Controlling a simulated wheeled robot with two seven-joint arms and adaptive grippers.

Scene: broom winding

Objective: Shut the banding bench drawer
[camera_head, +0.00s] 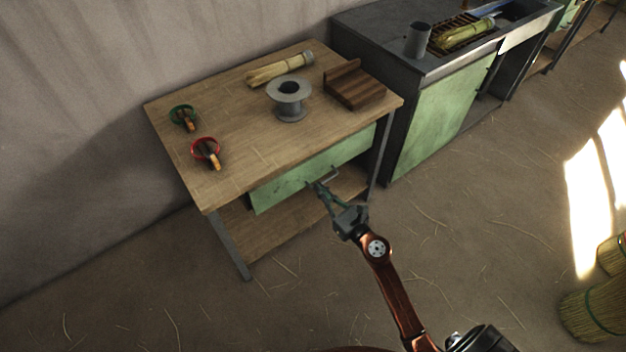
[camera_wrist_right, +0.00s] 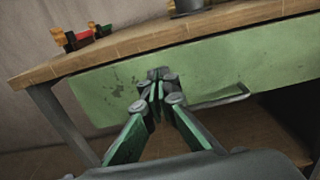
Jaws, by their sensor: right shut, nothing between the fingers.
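The banding bench (camera_head: 225,125) has a wooden top and a green drawer front (camera_head: 283,181) under its front edge. The drawer front sits close beneath the top; I cannot tell if a small gap remains behind it. A grey bar handle (camera_head: 330,175) is on the drawer; it also shows in the right wrist view (camera_wrist_right: 228,98). My right gripper (camera_head: 317,186) is shut and empty, its tips at the drawer front just left of the handle. In the right wrist view the fingertips (camera_wrist_right: 155,76) overlap the green panel (camera_wrist_right: 200,72); contact is unclear. My left gripper is out of view.
A grey cabinet (camera_head: 365,40) adjoins at right. The floor in front is open, with scattered straw.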

